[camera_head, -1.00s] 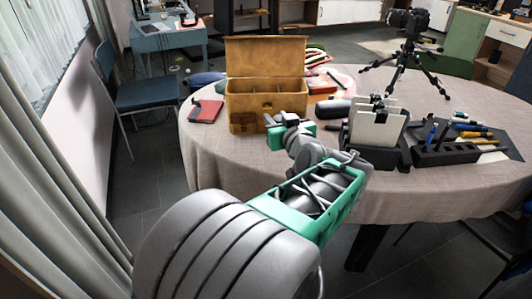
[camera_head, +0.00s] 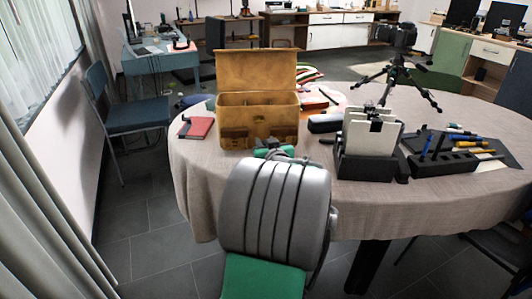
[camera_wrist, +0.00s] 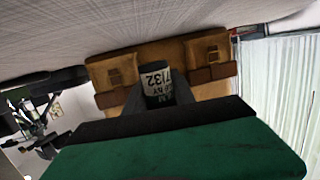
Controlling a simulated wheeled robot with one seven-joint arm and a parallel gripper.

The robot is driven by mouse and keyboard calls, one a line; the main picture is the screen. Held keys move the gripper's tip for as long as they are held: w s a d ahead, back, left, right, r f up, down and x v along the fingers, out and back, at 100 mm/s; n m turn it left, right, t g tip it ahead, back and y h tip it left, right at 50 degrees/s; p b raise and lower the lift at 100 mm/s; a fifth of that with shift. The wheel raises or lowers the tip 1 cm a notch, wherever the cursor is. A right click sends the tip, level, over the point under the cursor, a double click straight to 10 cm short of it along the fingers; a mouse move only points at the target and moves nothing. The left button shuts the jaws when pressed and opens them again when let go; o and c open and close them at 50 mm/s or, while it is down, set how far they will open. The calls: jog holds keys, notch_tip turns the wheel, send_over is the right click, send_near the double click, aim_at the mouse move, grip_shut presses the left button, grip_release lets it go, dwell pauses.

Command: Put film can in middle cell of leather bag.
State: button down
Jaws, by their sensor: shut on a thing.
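The tan leather bag (camera_head: 232,117) stands on the table with its lid raised; it shows dividers inside, but the cell floors are hidden. Its front with buckled straps also fills the middle of the wrist view (camera_wrist: 118,70). My gripper (camera_head: 272,146) is low in front of the bag, mostly hidden behind my arm in the head view. In the wrist view my gripper (camera_wrist: 158,92) is shut on the film can (camera_wrist: 157,83), a dark can with a pale label reading "7132". The can is outside the bag, in front of its front wall.
A black holder with pale plates (camera_head: 369,139) stands right of the bag. A dark case (camera_head: 325,123) and a red notebook (camera_head: 196,128) flank the bag. The front left tablecloth is clear.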

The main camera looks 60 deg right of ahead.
jog(key=shift+f, duration=1.4)
jog(key=shift+f+b, duration=0.1)
jog(key=shift+b, duration=0.25)
jog(key=shift+f, duration=0.15)
jog(key=c, duration=1)
grip_release()
jog(key=shift+c, duration=0.2)
